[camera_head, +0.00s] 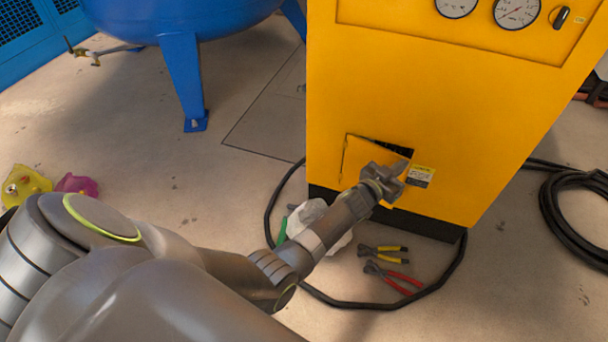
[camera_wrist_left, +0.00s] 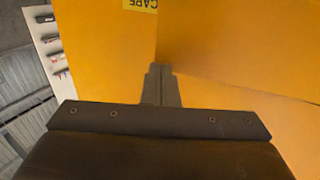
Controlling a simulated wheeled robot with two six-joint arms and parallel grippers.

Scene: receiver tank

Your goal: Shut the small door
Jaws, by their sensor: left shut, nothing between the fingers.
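The small yellow door (camera_head: 358,157) is low on the front of the yellow cabinet (camera_head: 430,100). It stands ajar, with a dark gap along its top toward the right. My left gripper (camera_head: 403,166) is shut and empty, in front of the door's right part. It hides part of the door and its opening. In the left wrist view its closed fingers (camera_wrist_left: 160,72) point at yellow panels that meet at an edge. I cannot tell whether the fingertips touch the door. My right gripper is not in view.
A black hose (camera_head: 350,304) loops over the floor around pliers (camera_head: 385,249) and a white cloth (camera_head: 340,243). A coiled hose (camera_head: 560,215) lies at right. A blue tank (camera_head: 180,20) stands at back left.

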